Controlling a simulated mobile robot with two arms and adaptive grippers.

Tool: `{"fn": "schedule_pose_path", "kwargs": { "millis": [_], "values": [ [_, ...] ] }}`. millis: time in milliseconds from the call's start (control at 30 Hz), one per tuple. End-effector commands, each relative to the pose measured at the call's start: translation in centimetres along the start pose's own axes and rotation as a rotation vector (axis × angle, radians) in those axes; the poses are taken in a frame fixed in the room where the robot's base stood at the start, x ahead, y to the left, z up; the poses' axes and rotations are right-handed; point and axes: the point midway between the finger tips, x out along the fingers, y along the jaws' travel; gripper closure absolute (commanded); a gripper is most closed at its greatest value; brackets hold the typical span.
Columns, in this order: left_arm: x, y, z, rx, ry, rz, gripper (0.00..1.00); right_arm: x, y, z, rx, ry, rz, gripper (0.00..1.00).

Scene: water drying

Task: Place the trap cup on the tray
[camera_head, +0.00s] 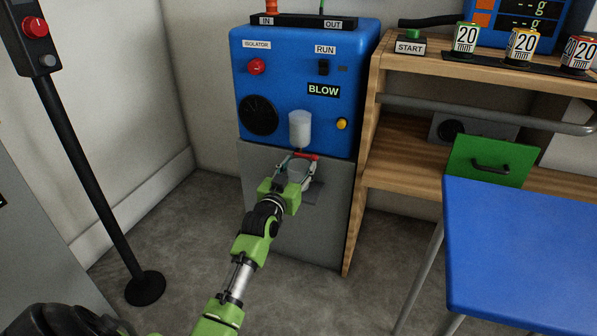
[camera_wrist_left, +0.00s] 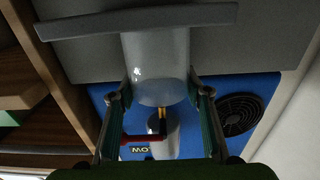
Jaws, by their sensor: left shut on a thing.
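The trap cup (camera_head: 298,172), a clear greyish cup, is between the fingers of my left gripper (camera_head: 296,177) in front of the grey lower part of the machine. The gripper is shut on the cup. In the left wrist view the cup (camera_wrist_left: 158,62) sits between the two fingers, its far end at a flat grey ledge (camera_wrist_left: 210,16); I cannot tell whether it touches. The ledge also shows in the head view (camera_head: 318,192). I cannot tell which surface is the tray. My right gripper is not in view.
Just above the cup are a red lever (camera_head: 306,156) and a white cylinder (camera_head: 300,130) on the blue machine (camera_head: 275,75). A wooden shelf unit (camera_head: 400,150) stands close on the right, then a blue-topped table (camera_head: 530,250), bare where seen. A black post (camera_head: 95,170) stands left.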

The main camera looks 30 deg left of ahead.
Motion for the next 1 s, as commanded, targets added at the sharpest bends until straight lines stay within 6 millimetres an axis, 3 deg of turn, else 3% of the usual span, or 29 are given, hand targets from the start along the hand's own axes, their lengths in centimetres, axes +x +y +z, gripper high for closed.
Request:
{"fn": "schedule_pose_path", "kwargs": {
  "millis": [333,367,400,433,833,933,1000],
  "values": [
    [0.0,0.0,0.2,-0.001,0.001,0.0,0.73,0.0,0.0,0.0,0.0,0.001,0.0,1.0],
    [0.0,0.0,0.2,-0.001,0.001,0.0,0.53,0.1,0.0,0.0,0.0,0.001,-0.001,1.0],
    [0.0,0.0,0.2,-0.001,0.002,0.0,0.42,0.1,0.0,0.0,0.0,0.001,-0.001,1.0],
    [0.0,0.0,0.2,-0.001,0.001,0.0,0.39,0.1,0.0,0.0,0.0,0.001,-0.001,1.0],
    [-0.1,0.0,-0.2,-0.001,0.001,0.0,0.39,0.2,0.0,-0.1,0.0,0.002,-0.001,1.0],
    [-1.1,0.0,-0.2,0.0,-0.002,0.0,0.39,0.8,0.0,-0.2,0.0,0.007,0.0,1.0],
    [-2.2,0.0,-0.2,0.0,-0.002,0.0,0.39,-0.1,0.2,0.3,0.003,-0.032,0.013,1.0]
  ]
}}
